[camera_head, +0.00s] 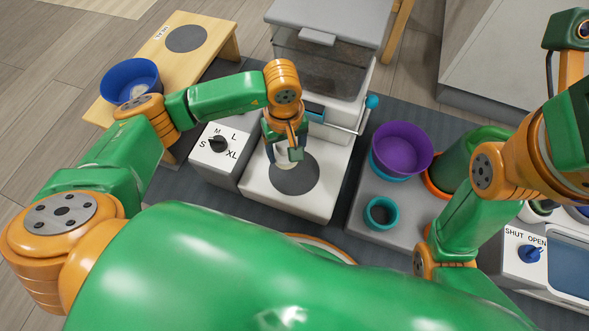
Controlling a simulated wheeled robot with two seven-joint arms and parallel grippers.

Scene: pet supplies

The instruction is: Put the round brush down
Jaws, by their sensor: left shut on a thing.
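My left gripper (285,156) is over the white platform with a dark grey disc (294,181), just above or at the disc. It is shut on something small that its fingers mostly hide. The held thing cannot be made out clearly; no round brush shows plainly anywhere else. Whether the held thing touches the disc cannot be told. My right arm comes in at the right, but its gripper cannot be made out.
A dial box (218,150) stands left of the platform, a clear-fronted bin (322,62) behind it. A blue bowl (131,80) is on the wooden stand (207,55). Right are a purple bowl (402,148), a teal ring-shaped cup (381,214) and a SHUT/OPEN switch box (524,258).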

